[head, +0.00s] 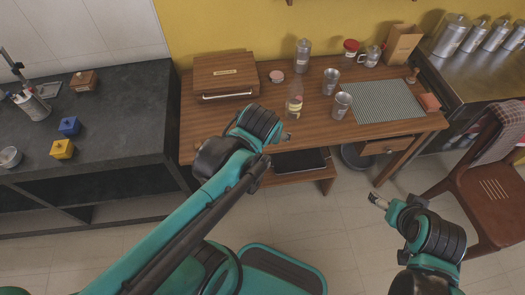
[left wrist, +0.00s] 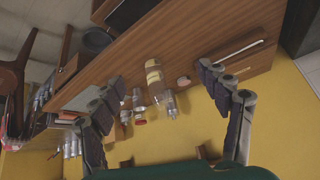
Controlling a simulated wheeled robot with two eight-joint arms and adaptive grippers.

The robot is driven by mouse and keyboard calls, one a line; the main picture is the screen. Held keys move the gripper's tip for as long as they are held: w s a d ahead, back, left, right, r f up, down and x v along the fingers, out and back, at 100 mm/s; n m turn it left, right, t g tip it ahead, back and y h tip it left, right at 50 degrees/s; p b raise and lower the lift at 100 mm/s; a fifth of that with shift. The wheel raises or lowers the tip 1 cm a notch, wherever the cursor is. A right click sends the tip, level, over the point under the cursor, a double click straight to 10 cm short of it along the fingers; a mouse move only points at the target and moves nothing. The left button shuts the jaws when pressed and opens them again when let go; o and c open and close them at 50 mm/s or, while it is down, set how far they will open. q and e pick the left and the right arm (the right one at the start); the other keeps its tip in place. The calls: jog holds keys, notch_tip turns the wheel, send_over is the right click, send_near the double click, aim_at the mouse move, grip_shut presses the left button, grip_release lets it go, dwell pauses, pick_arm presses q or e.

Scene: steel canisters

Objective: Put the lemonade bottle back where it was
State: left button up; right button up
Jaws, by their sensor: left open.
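The lemonade bottle (head: 294,106), clear with a pale yellow label, stands upright on the wooden table near its front middle. In the left wrist view, which is upside down, the lemonade bottle (left wrist: 154,80) shows in the gap between my left fingers, beyond their tips and untouched. My left gripper (left wrist: 163,82) is open and empty; in the head view it is mostly hidden behind my own wrist, at the table's front edge. My right gripper (head: 377,200) is over the floor in front of the table, away from the bottle; its opening is too small to judge.
A grey bottle (head: 303,56) stands behind the lemonade bottle. A wooden case (head: 225,72) lies left of it. Two metal cups (head: 341,105) and a ribbed mat (head: 388,101) are to the right. A dark counter (head: 100,115) stands left and a chair (head: 480,185) right.

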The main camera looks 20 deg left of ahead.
pick_arm(q)
jog(key=s+d+m+h, duration=0.1)
jog(key=s, duration=0.5)
jog(key=shift+s+d+f+m+t+h, duration=0.15)
jog(key=shift+d+f+m+t+h, duration=0.15)
jog(key=shift+f+h, duration=0.1)
